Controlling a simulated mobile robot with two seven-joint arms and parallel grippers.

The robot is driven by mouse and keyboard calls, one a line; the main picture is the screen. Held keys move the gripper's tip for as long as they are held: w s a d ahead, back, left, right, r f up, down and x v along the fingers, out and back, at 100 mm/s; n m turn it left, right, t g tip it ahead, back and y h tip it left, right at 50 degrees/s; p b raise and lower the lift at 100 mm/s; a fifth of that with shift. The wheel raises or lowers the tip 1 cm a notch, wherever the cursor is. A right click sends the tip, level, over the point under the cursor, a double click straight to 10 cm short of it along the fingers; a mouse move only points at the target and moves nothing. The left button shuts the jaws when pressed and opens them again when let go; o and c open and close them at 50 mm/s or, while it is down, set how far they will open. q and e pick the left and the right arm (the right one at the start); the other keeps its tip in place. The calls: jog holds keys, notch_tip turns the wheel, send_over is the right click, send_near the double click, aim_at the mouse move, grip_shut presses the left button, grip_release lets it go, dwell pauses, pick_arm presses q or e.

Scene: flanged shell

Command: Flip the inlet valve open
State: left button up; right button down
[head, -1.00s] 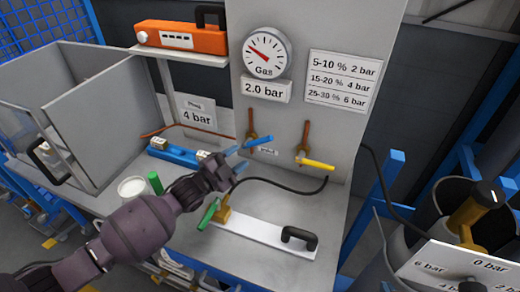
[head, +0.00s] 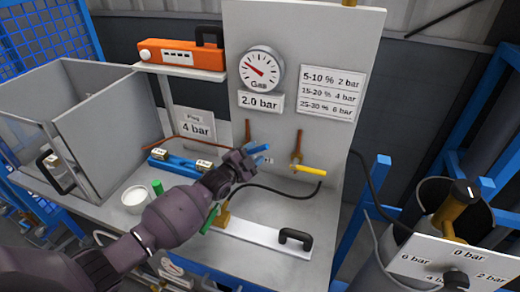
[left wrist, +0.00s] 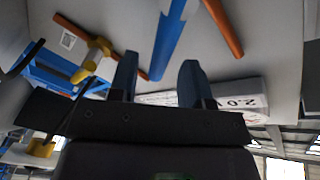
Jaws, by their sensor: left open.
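Two small valves sit on copper pipes at the grey panel (head: 300,60). One has a blue lever (head: 259,148), the other a yellow lever (head: 308,170) to its right. A green lever (head: 209,219) stands on the white plate below. No readable label shows which is the inlet valve. My left gripper (head: 262,155) is open at the blue lever and partly hides that valve. In the left wrist view the blue lever (left wrist: 168,42) runs down toward the gap between the two fingers (left wrist: 157,70); I cannot tell whether they touch it. My right gripper is not in view.
A white plate with a black handle (head: 295,237) lies on the bench, with a black hose (head: 285,192) behind it. The gauge (head: 262,68) and 2.0 bar sign (head: 261,102) are above.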

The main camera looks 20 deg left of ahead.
pick_arm(q)
jog(key=shift+x, duration=1.25)
grip_shut()
